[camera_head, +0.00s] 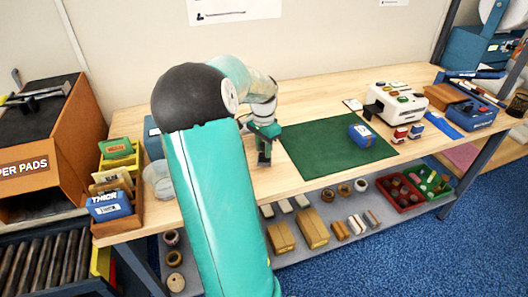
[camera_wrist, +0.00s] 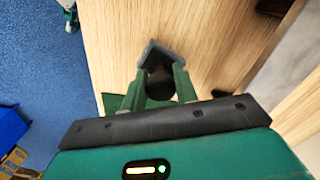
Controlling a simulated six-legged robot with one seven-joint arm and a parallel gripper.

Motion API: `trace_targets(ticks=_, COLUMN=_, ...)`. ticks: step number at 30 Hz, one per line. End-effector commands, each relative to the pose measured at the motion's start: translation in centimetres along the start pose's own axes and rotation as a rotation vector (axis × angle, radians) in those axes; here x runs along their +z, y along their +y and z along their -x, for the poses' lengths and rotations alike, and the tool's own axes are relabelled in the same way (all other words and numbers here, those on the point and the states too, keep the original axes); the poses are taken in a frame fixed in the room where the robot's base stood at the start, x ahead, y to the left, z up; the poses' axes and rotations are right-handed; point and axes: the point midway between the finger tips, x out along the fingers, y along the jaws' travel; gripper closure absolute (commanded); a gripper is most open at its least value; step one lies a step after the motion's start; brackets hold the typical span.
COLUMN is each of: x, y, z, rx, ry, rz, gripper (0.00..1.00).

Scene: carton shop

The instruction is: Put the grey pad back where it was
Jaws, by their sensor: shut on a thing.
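My gripper (camera_head: 264,157) hangs over the bare wood of the bench, just left of the green mat. In the wrist view, its green fingers (camera_wrist: 157,92) come together at a dark grey piece with an angled edge, which looks like the grey pad (camera_wrist: 157,50). The gripper is shut on it. The pad is small and dark in the head view, and the fingers hide part of it. I cannot tell whether it touches the bench.
The green mat (camera_head: 309,158) carries a blue block (camera_head: 361,135). A clear tub (camera_head: 158,181) and a wooden crate (camera_head: 124,222) with coloured packs stand left. A white machine (camera_head: 396,104) and a blue tray (camera_head: 466,117) stand right. Bare wood lies behind the mat.

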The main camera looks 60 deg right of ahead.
Motion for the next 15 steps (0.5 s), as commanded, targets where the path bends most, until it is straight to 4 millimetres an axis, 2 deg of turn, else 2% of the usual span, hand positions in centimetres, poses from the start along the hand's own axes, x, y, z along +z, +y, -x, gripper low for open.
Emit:
trace_targets(ticks=1, x=0.0, y=0.2, z=-0.9, rx=0.004, ry=-0.002, rz=-0.002, gripper=0.89)
trace_targets(ticks=4, x=0.0, y=0.2, z=-1.9, rx=0.002, ry=-0.002, rz=-0.002, gripper=0.89)
trace_targets(ticks=15, x=-0.1, y=0.1, z=-2.3, rx=0.0, ry=-0.001, rz=-0.002, gripper=0.89)
